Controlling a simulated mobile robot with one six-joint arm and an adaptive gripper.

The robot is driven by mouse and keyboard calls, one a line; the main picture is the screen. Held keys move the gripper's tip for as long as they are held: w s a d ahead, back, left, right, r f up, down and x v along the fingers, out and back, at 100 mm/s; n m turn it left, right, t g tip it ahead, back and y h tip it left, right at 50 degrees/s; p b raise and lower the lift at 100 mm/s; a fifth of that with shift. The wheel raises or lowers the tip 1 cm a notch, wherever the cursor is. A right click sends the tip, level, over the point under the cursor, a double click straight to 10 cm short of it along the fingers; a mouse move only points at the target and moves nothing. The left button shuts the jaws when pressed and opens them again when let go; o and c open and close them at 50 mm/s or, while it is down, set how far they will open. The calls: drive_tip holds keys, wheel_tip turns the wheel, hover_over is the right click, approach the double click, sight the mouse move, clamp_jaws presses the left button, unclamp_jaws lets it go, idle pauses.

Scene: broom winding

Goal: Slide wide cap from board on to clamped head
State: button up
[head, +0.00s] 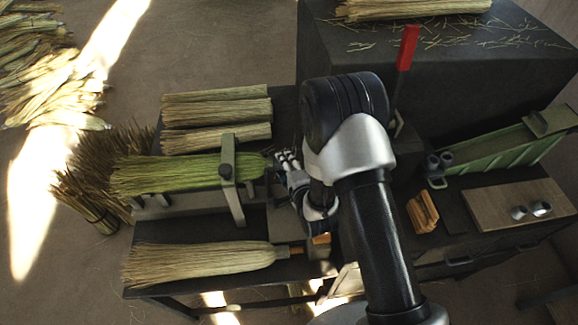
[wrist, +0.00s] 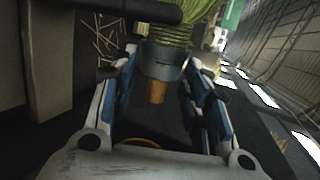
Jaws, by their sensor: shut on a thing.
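The green broom head (head: 175,174) lies level under the clamp (head: 228,170), its neck pointing right. My gripper (head: 284,162) is at that neck. In the wrist view my gripper (wrist: 166,66) has its blue-padded fingers either side of a grey cap (wrist: 163,62) and is shut on it. The cap sits against the bound end of the green head (wrist: 172,32), with a brown wooden stub (wrist: 157,92) sticking out through it. How far the cap covers the bristles is hard to tell. The wooden board (head: 500,203) at the right bears two small metal caps (head: 530,210).
Straw bundles (head: 217,108) lie behind the clamp, and a finished-looking broom (head: 200,263) lies in front. An orange-brown block (head: 423,212) lies left of the board. A green tray (head: 500,152) stands behind it. A red-handled tool (head: 408,46) stands upright behind my arm.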

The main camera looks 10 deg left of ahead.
drive_tip(key=shift+a, duration=0.1)
idle(0.3)
drive_tip(key=o, duration=0.9)
drive_tip(key=shift+c, duration=0.2)
drive_tip(key=v, duration=0.7)
drive_tip(key=w+d+r+n+g+h, duration=0.1)
drive_tip(key=w+d+r+n+h, duration=0.15)
drive_tip(key=d+r, duration=0.4)
drive_tip(key=s+d+r+n+g+h, duration=0.1)
drive_tip(key=s+d+r+n, duration=0.15)
drive_tip(key=r, duration=0.35)
drive_tip(key=s+d+r+n+g+h, duration=0.1)
drive_tip(key=d+r+n, duration=0.1)
drive_tip(key=d+r, duration=0.3)
drive_tip(key=s+d+r+n+g, duration=0.1)
drive_tip(key=s+d+r+n, duration=0.1)
drive_tip(key=s, duration=0.5)
drive_tip(key=s+d+r+n+g+h, duration=0.1)
drive_tip(key=s+r, duration=0.3)
drive_tip(key=s, duration=0.4)
drive_tip(key=s+d+r+n+g+h, duration=0.1)
drive_tip(key=s+d+r+n+g, duration=0.1)
drive_tip(key=s, duration=0.5)
drive_tip(key=shift+s+d+r+n, duration=0.4)
drive_tip(key=shift+d+r+n, duration=0.2)
drive_tip(key=shift+d+r, duration=0.15)
